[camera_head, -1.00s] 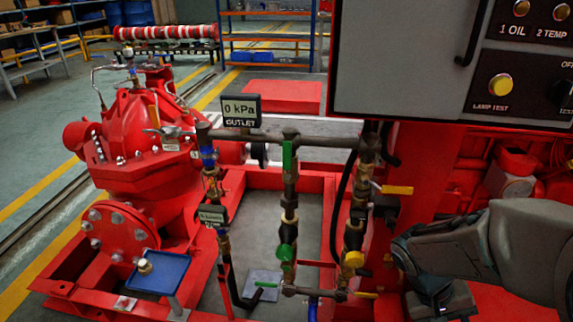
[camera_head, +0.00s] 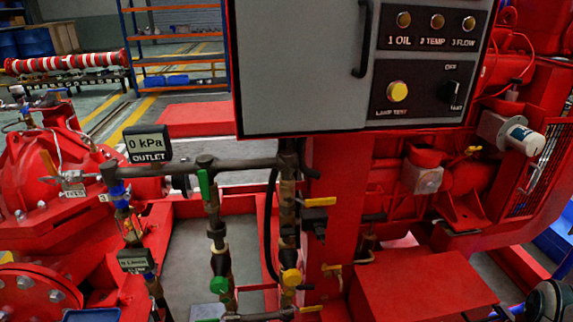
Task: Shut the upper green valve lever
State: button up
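The upper green valve lever (camera_head: 204,185) is at the top of the middle vertical pipe, just below the horizontal dark pipe. It looks upright, lying along the pipe. A lower valve with a green body (camera_head: 219,285) sits further down the same pipe. A bit of green lever (camera_head: 208,320) shows at the bottom edge. My gripper is not in view. Only a rounded part that seems to be of my arm shows at the lower right corner, far from the lever.
Yellow levers (camera_head: 320,202) and a yellow valve (camera_head: 291,278) are on the pipe to the right. The grey control box (camera_head: 300,70) overhangs the upper right of the pipes. An outlet display (camera_head: 147,144) reading 0 kPa stands left. A red block (camera_head: 425,290) fills the lower right.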

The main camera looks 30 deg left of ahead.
aim_at(202, 174)
jog(key=i, duration=0.3)
jog(key=u, duration=2.3)
jog(key=k, duration=0.6)
jog(key=u, duration=0.55)
jog(key=i, duration=1.1)
jog(key=z, duration=0.45)
